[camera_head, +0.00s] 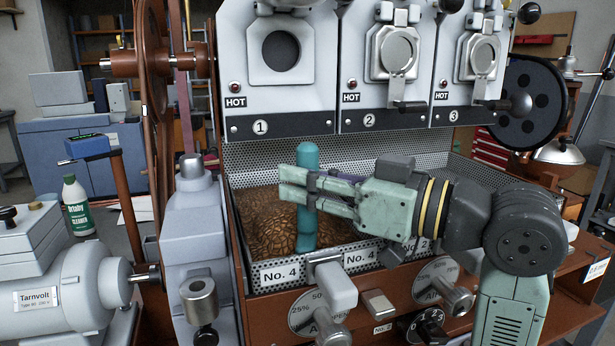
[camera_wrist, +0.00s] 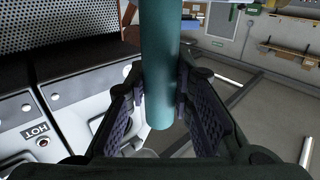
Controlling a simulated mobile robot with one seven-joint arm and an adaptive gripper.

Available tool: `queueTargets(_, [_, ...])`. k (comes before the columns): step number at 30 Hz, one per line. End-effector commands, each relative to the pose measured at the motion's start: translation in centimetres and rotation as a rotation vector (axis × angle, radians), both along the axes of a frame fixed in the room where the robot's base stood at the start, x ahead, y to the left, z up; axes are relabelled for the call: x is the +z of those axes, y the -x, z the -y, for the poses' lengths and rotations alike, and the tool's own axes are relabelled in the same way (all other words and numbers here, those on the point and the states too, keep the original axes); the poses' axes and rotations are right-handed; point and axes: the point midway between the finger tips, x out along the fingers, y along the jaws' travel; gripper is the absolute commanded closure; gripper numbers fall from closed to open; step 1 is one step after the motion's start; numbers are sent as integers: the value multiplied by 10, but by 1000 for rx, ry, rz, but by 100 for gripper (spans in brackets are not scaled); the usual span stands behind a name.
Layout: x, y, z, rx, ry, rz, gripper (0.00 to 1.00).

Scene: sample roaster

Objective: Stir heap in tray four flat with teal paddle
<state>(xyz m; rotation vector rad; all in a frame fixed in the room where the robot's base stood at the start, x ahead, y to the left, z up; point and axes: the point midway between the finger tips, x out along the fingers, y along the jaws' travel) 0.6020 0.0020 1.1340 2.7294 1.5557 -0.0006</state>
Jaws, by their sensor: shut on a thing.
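The teal paddle (camera_head: 307,160) stands nearly upright in the head view, its lower end in or against the brown heap. My gripper (camera_head: 308,190) is shut on the paddle's shaft from the right. The wrist view also shows the teal paddle (camera_wrist: 160,60) between the two finger pads of my gripper (camera_wrist: 160,105). The heap is mounded around the paddle's foot. My gripper and arm hide the tray's right part.
Three roaster units marked HOT, numbered 1 (camera_head: 262,127), 2 (camera_head: 369,121) and 3 (camera_head: 454,115), overhang the tray's back. Control knobs (camera_head: 335,285) stick out in front of the tray. A grey machine column (camera_head: 192,235) stands close on the left.

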Motion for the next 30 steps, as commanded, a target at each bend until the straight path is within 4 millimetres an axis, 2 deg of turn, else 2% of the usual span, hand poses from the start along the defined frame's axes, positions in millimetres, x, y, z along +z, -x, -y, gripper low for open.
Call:
queueTargets(8, [1,-1,2,-1,-1,1,100])
queueTargets(21, [2,-15,44,-1,-1,0,100])
queueTargets(30, [1,-16,46,0,-1,1,100])
